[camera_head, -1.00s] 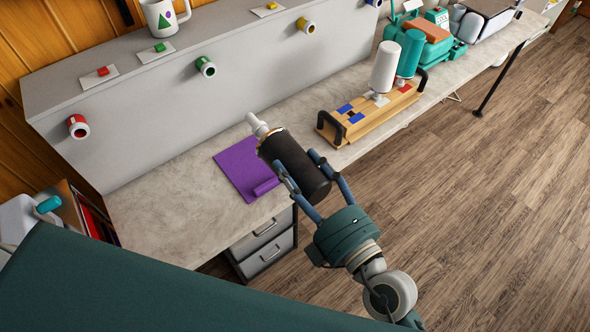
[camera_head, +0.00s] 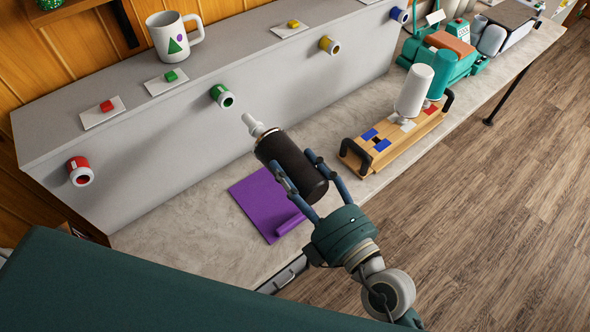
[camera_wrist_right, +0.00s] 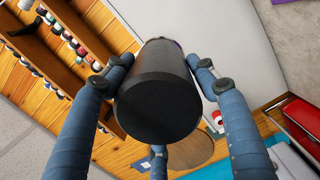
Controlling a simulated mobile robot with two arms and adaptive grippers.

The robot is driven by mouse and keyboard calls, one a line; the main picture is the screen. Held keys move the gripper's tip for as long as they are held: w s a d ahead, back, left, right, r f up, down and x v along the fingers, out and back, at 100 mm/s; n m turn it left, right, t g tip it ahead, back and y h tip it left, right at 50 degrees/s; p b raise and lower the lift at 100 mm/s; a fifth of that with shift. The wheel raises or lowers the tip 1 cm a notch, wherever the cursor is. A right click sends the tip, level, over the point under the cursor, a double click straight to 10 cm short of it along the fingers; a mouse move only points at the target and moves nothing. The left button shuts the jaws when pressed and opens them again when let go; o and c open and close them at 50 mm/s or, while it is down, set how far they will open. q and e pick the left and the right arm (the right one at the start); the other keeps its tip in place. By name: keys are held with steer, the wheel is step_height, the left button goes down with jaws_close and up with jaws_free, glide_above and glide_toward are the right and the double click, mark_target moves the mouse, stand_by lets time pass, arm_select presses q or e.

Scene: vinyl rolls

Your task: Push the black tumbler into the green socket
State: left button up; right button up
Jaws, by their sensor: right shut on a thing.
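The black tumbler (camera_head: 291,164) is held in my right gripper (camera_head: 312,180), tilted, with its pale narrow tip pointing up and left toward the wall panel. In the right wrist view the tumbler's dark end (camera_wrist_right: 158,100) sits between the blue fingers. The green socket (camera_head: 222,96) sticks out from the grey panel, up and left of the tip in the head view. The tip and the socket are apart. The green socket cannot be made out in the right wrist view. My left gripper is not in view.
A red socket (camera_head: 80,171), a yellow socket (camera_head: 330,45) and a blue socket (camera_head: 399,14) line the same panel. A purple mat (camera_head: 258,205) lies on the counter below. A wooden rack (camera_head: 385,146) holds white and teal tumblers to the right. A mug (camera_head: 173,38) stands on the ledge.

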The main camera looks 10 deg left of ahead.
mark_target(279, 156)
steer(key=shift+s+d+r, duration=0.2)
steer(key=shift+s+d, duration=0.05)
steer(key=shift+d, duration=0.05)
steer(key=shift+w+a+p, duration=0.1)
steer(key=shift+p, duration=0.3)
steer(key=shift+p+x, duration=0.55)
steer(key=shift+x, duration=0.6)
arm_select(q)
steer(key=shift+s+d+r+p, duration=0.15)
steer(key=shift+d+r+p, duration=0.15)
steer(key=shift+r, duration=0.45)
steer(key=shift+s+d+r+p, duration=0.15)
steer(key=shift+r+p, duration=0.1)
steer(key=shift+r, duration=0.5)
arm_select(e)
steer(key=shift+x, duration=1.7)
steer(key=shift+a, duration=0.25)
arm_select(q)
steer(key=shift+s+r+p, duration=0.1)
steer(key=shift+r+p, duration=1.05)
arm_select(e)
steer(key=shift+s, duration=0.25)
